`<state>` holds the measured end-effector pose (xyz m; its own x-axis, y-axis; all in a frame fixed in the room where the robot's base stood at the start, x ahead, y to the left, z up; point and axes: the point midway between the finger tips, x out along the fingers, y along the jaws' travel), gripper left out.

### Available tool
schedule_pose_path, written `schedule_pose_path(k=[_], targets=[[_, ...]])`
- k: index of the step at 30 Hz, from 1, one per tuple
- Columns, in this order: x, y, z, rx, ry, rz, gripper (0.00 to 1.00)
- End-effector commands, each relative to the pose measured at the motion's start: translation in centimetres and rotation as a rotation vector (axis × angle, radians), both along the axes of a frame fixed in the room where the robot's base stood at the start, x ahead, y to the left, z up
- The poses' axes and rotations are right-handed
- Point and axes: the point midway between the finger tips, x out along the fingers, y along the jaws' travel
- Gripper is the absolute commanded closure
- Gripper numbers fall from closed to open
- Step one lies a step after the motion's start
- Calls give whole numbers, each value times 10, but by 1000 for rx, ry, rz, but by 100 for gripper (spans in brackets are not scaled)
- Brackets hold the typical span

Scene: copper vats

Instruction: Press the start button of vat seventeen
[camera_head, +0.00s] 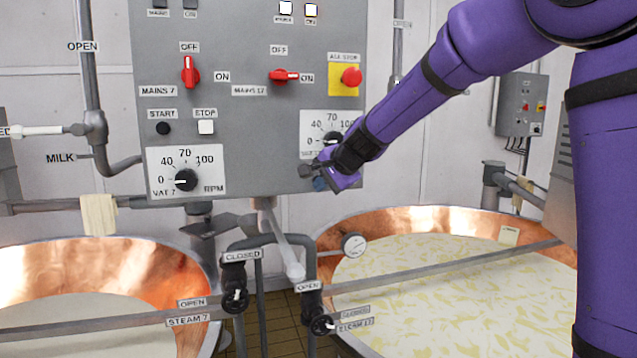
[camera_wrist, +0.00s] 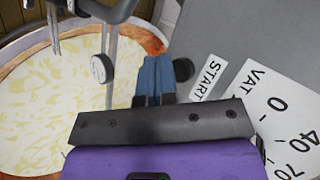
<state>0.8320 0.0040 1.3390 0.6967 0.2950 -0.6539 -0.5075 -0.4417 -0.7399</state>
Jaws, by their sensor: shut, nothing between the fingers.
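The grey control panel (camera_head: 240,100) hangs in front of me. Vat seventeen's black start button (camera_wrist: 183,69) shows in the wrist view beside the START label (camera_wrist: 210,78); in the head view a dark round button (camera_head: 305,171) sits just left of my gripper. My gripper (camera_wrist: 154,62) is shut and empty, its blue fingers close together just left of the button in the wrist view. In the head view its fingertips (camera_head: 320,184) are by the panel's lower right edge. Whether they touch the panel or the button, I cannot tell. My wrist hides part of vat seventeen's dial plate (camera_head: 314,119).
The red MAINS 17 switch (camera_head: 284,76) points towards ON. A red all-stop button (camera_head: 351,77) is above my wrist. Vat 7's start button (camera_head: 163,128) and stop button (camera_head: 205,127) are left. Pipes and a round gauge (camera_head: 354,245) stand below, before the copper vat (camera_head: 470,222).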

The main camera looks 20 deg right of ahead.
Motion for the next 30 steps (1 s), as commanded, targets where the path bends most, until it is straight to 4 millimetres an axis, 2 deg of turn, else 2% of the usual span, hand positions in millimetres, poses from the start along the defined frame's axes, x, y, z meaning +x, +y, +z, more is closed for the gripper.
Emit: schedule_pose_path(k=[18,30], targets=[[-47,0,1,1,-1,0,100],[-49,0,0,0,0,0,100]])
